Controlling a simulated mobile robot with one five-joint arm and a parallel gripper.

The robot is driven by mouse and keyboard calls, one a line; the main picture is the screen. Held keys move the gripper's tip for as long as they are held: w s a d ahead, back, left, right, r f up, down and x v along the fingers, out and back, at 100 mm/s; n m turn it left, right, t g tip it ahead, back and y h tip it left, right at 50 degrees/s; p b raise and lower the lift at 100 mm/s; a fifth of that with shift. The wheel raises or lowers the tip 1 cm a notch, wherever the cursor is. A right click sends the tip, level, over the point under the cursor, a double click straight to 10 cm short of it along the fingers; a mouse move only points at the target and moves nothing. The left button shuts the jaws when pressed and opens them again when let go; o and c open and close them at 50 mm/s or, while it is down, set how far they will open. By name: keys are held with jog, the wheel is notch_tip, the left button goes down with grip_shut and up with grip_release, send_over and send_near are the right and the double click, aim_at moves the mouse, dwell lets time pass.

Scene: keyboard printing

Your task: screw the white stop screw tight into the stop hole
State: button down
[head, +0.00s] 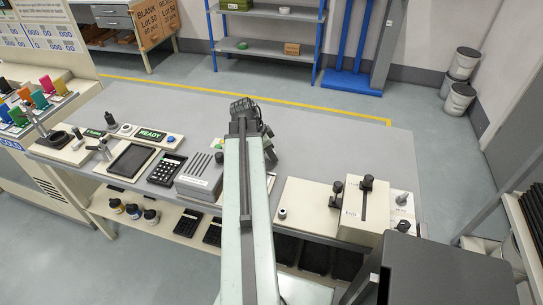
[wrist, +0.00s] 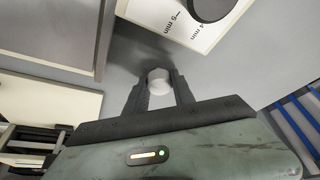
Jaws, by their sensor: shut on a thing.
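My gripper (wrist: 159,92) is shut on a short white cylinder, the white stop screw (wrist: 158,80), which shows between the two dark fingertips in the wrist view. The screw's round white face is in view; its thread cannot be made out. In the head view my gripper (head: 246,112) is at the far end of my arm, above the back of the grey table, and the screw cannot be made out there. I cannot pick out the stop hole in either view. A pale panel marked in minutes (wrist: 172,22), with a dark round knob (wrist: 208,5), lies beyond the fingertips.
The grey worktable (head: 330,145) is bare behind my arm. A cream machine with black knobs (head: 357,205) stands at the right.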

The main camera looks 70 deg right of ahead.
notch_tip(320, 180, up, 10)
jog(key=p, duration=1)
jog(key=shift+r, duration=0.15)
jog(key=c, duration=1.8)
grip_release()
jog(key=shift+c, duration=0.2)
grip_shut()
jog(key=shift+s, duration=0.1)
